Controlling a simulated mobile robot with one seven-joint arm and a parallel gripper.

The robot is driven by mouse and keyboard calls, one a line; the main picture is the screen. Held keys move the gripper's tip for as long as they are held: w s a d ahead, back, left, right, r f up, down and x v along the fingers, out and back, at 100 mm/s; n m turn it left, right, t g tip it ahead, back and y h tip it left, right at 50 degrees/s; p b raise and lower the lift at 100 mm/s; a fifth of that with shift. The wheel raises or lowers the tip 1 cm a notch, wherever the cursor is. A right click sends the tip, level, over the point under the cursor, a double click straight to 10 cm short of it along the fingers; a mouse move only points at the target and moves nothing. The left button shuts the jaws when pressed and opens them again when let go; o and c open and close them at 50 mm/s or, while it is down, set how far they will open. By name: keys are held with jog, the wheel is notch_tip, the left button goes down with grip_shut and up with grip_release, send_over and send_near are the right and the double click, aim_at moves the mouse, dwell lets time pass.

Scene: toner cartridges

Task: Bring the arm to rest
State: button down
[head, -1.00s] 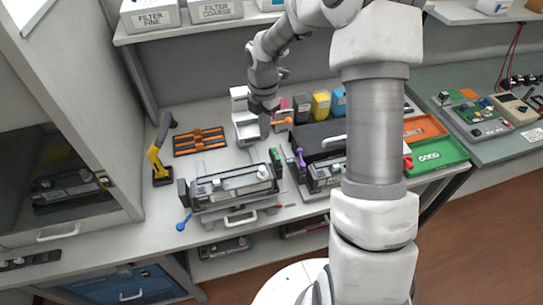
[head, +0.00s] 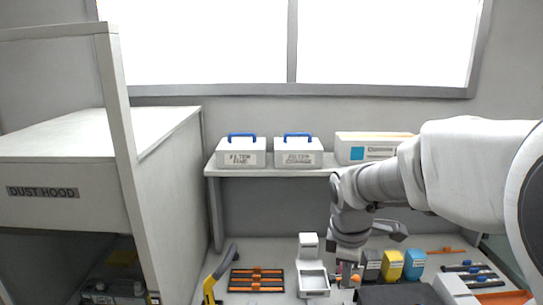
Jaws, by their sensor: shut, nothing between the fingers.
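My gripper (head: 347,278) hangs at the end of my arm, which reaches in from the right of the head view. It points down over the workbench, just right of a white stand (head: 313,278). The fingers are shut and hold nothing. Their tips are small in the view and overlap the things behind them.
Dark, yellow and blue bottles (head: 391,265) stand right of my gripper. An orange-and-black rack (head: 256,280) and a yellow-handled tool (head: 212,283) lie left. The dust hood (head: 60,200) fills the left side. Filter boxes (head: 241,153) stand on the shelf (head: 270,171) above.

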jog(key=s+a+r+m+t+y+b, duration=0.1)
jog(key=s+r+m+t+b, duration=0.1)
jog(key=s+m, duration=1.2)
jog(key=shift+s+r+t+b, duration=0.35)
jog(key=shift+s+r+t, duration=0.6)
jog(key=shift+s, duration=0.65)
jog(key=shift+a+r, duration=0.1)
